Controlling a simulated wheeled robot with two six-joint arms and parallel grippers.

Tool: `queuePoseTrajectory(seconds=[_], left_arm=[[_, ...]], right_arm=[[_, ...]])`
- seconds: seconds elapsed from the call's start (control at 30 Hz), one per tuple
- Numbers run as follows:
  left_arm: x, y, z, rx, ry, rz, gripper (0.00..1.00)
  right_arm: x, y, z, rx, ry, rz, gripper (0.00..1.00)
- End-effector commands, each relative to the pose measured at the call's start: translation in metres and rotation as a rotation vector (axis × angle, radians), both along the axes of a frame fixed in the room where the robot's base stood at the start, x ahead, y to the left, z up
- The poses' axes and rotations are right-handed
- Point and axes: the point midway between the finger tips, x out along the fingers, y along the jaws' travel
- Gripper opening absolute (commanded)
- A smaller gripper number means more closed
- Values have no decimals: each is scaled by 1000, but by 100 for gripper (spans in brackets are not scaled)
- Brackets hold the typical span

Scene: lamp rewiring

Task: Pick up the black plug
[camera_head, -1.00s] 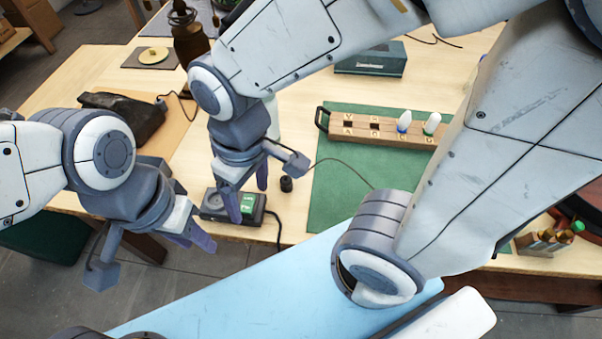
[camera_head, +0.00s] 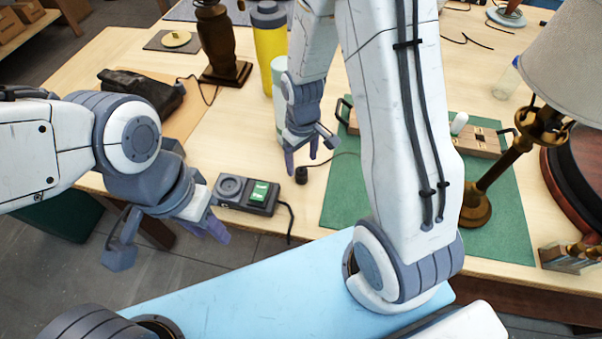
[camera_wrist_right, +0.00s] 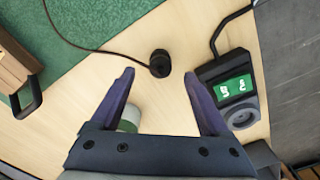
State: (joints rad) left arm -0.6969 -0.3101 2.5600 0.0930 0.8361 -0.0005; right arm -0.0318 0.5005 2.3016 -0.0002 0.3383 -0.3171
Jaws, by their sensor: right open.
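The black plug (camera_head: 301,175) is a small dark cylinder on the bare wood of the table, with a thin cord running off to the green mat. It also shows in the right wrist view (camera_wrist_right: 160,64), centred just beyond the fingertips. My right gripper (camera_head: 303,160) is open and empty, close to the plug; in the right wrist view its two fingers (camera_wrist_right: 159,75) stand apart with the plug ahead of the gap. My left gripper (camera_head: 215,228) hangs off the table's front edge at the left, away from the plug; its opening is hard to see.
A black device with a green display (camera_head: 258,192) sits just left of the plug. A wooden strip with handles (camera_head: 482,140) lies on the green mat (camera_head: 340,205). A brass lamp (camera_head: 490,183) stands at the right; a yellow bottle (camera_head: 268,52) and pale green cylinder (camera_head: 280,110) stand behind.

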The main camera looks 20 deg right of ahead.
Motion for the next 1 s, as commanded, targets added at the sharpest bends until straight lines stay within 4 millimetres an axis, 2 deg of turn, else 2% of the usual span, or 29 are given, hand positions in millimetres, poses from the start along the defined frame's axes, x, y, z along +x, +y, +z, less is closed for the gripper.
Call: queuePoseTrajectory(seconds=[0.3,0.6,0.63,0.77,0.8,0.83,1.0], left_arm=[[0,0,9,0,0,0,38],[0,0,9,0,0,0,38],[0,0,9,0,0,0,38],[0,0,9,0,0,0,38],[0,0,9,0,0,0,38],[0,0,9,0,0,0,38],[0,0,9,0,0,0,38]], right_arm=[[2,1,-40,1,4,0,79],[2,1,-46,0,0,0,79],[2,1,-46,0,0,0,75],[2,1,-45,0,0,0,26],[2,1,-45,0,0,0,10],[2,1,-45,0,0,0,0],[2,1,-45,0,1,0,0]])
